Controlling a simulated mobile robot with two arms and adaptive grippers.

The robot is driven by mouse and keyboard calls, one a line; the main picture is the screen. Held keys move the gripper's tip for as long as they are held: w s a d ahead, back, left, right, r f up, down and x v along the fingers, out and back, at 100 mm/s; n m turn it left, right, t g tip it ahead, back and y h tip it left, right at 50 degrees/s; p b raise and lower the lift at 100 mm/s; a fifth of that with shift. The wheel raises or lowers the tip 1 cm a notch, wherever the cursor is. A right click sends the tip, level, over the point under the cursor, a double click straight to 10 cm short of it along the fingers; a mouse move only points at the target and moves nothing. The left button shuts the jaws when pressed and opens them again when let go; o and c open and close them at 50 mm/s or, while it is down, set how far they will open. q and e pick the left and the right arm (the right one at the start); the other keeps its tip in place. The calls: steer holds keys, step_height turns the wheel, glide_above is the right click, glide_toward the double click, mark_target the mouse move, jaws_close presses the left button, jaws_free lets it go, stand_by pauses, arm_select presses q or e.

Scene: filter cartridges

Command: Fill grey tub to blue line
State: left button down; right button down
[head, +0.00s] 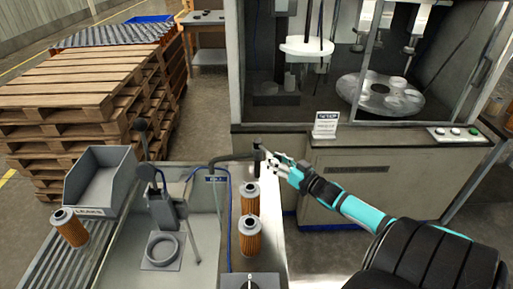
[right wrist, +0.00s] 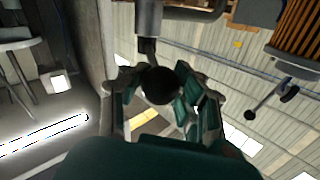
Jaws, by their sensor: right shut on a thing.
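The grey tub (head: 205,250) is set in the bench at the lower middle of the head view. A thin blue line (head: 229,225) shows along its right side. I cannot tell the water level. A dark spout (head: 232,157) reaches over the tub's back right, near a small dark label plate (head: 215,179). My right gripper (head: 268,161) is at the tap beside that spout. In the right wrist view my right gripper (right wrist: 160,92) is shut on a round black knob (right wrist: 161,84), below a grey pipe (right wrist: 150,20). My left gripper is not in view.
Two orange filter cartridges (head: 250,197) (head: 249,238) stand right of the tub. Another cartridge (head: 68,227) stands on the left rack. A grey bin marked LEAKS (head: 90,211) is behind it. A clamp fixture (head: 163,212) stands in the tub. A machine cabinet (head: 355,180) is behind my right arm.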

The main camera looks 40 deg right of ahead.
steer(key=shift+s+d+f+n+y, duration=0.1)
steer(key=shift+d+f+n+y, duration=0.1)
steer(key=shift+d+n+y, duration=0.15)
steer(key=shift+y+b, duration=0.25)
steer(key=shift+b, duration=0.05)
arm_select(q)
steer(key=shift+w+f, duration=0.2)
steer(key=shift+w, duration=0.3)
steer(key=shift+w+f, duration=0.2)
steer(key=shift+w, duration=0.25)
arm_select(e)
steer(key=c, duration=1.3)
jaws_free()
steer(key=shift+d, duration=0.1)
steer(key=shift+c, duration=0.2)
steer(key=o, duration=0.4)
steer(key=shift+s+r, duration=0.15)
steer(key=shift+s, duration=0.1)
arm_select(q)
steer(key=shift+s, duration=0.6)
arm_select(e)
steer(key=shift+o, duration=0.3)
steer(key=shift+w, duration=0.1)
